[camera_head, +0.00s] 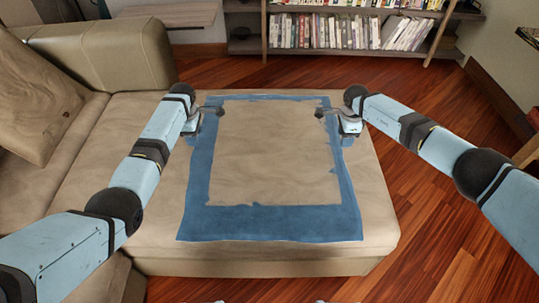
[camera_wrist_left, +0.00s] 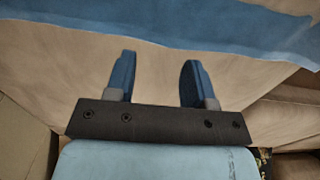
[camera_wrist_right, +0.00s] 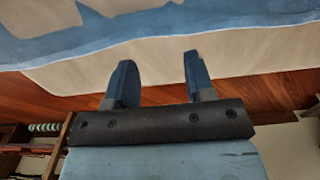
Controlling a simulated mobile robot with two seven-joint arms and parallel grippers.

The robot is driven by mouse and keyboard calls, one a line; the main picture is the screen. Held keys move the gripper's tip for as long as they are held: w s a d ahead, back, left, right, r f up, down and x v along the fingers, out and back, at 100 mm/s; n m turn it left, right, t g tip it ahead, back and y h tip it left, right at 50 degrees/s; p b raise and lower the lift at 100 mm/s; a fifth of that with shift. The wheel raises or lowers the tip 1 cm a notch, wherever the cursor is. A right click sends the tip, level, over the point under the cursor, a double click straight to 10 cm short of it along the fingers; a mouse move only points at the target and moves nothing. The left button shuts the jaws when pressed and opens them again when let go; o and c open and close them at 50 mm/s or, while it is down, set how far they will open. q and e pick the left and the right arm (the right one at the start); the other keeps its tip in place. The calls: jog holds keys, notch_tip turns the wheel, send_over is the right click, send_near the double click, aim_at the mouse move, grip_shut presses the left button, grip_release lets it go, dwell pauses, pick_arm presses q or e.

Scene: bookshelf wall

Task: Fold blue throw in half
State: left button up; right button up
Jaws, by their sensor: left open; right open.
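The blue throw (camera_head: 270,222) lies spread flat on the beige chaise seat (camera_head: 378,205). It shows as a blue border with uneven inner edges around a beige middle, widest along the near side. My left gripper (camera_head: 194,139) is open and empty over the throw's left border; the left wrist view shows its two fingers (camera_wrist_left: 158,62) apart, with a blue strip beyond. My right gripper (camera_head: 346,139) is open and empty over the right border; its fingers (camera_wrist_right: 160,62) are apart in the right wrist view. Whether either gripper touches the cloth cannot be told.
A sofa arm (camera_head: 110,52) and a cushion (camera_head: 38,100) stand at the left. A low bookshelf (camera_head: 340,52) stands at the back beyond the wooden floor (camera_head: 430,210). The floor to the right of the seat is clear.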

aim_at(199, 153)
pick_arm(q)
notch_tip(199, 153, down, 6)
jog(key=shift+f, duration=0.1)
pick_arm(e)
notch_tip(199, 153, down, 6)
jog(key=shift+f, duration=0.1)
pick_arm(q)
jog(key=shift+f, duration=0.2)
jog(key=shift+c, duration=0.2)
pick_arm(e)
jog(key=shift+f, duration=0.2)
jog(key=shift+c, duration=0.2)
pick_arm(q)
grip_shut()
pick_arm(e)
jog(key=shift+s, duration=0.1)
grip_shut()
jog(key=shift+r, duration=0.1)
